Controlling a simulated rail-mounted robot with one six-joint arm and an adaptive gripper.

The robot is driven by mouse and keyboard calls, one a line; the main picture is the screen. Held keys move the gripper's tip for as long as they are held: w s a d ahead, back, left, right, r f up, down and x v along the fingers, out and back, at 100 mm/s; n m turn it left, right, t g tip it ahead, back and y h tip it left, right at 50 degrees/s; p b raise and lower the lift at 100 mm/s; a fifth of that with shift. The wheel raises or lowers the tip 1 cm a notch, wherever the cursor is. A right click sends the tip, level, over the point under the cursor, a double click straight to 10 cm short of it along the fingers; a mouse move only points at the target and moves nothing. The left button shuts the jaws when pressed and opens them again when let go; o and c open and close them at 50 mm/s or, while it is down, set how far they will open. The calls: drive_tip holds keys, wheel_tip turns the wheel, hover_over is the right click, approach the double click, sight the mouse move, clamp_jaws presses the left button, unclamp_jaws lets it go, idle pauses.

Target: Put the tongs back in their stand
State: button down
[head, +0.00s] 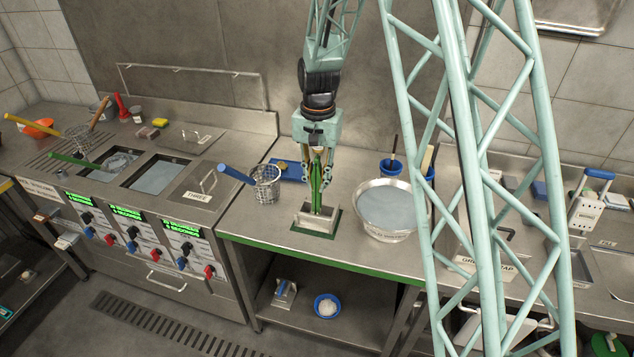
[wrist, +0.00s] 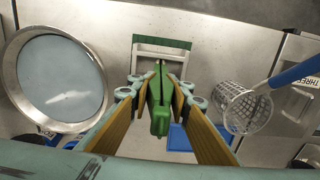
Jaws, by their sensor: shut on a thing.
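The green tongs (head: 316,182) are upright in my gripper (head: 318,152), which is shut on their upper part. In the wrist view my gripper (wrist: 158,95) has its fingers on both sides of the tongs (wrist: 160,100). The metal stand (head: 305,216) is on a green mat at the counter's front edge. The tongs' lower end is at the stand, and seems to be inside it from the head view; how deep I cannot tell. In the wrist view the stand (wrist: 160,48) shows as a pale frame beyond the tongs.
A large metal bowl of greyish liquid (head: 388,207) stands close right of the stand. A wire basket with a blue handle (head: 266,186) stands to the left. A blue tray (head: 287,171) lies behind.

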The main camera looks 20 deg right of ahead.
drive_tip(key=c, duration=2.3)
unclamp_jaws()
drive_tip(key=shift+o, duration=1.1)
